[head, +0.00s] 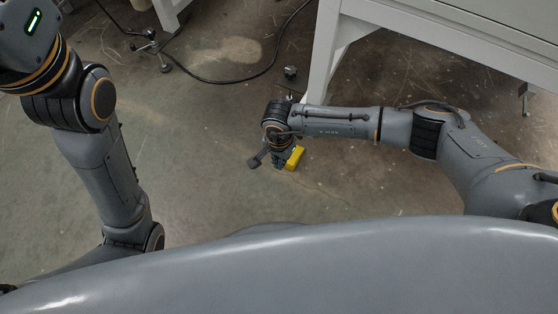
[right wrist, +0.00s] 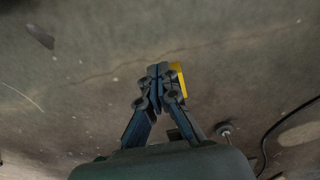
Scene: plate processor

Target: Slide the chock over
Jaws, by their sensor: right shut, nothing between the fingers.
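The yellow chock (head: 295,158) is on the floor in the head view, just right of my right gripper (head: 278,160). In the right wrist view the chock (right wrist: 178,82) shows as a yellow strip behind and right of the fingers. The fingertips of my right gripper (right wrist: 159,75) are together with nothing between them. The fingers hide part of the chock, and I cannot tell whether they touch it. My left arm is at the left of the head view, but its gripper is out of view.
A white-grey bench frame (head: 340,45) stands at the upper right, its leg close behind my right forearm. The concrete floor (head: 210,170) left of the right gripper is clear.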

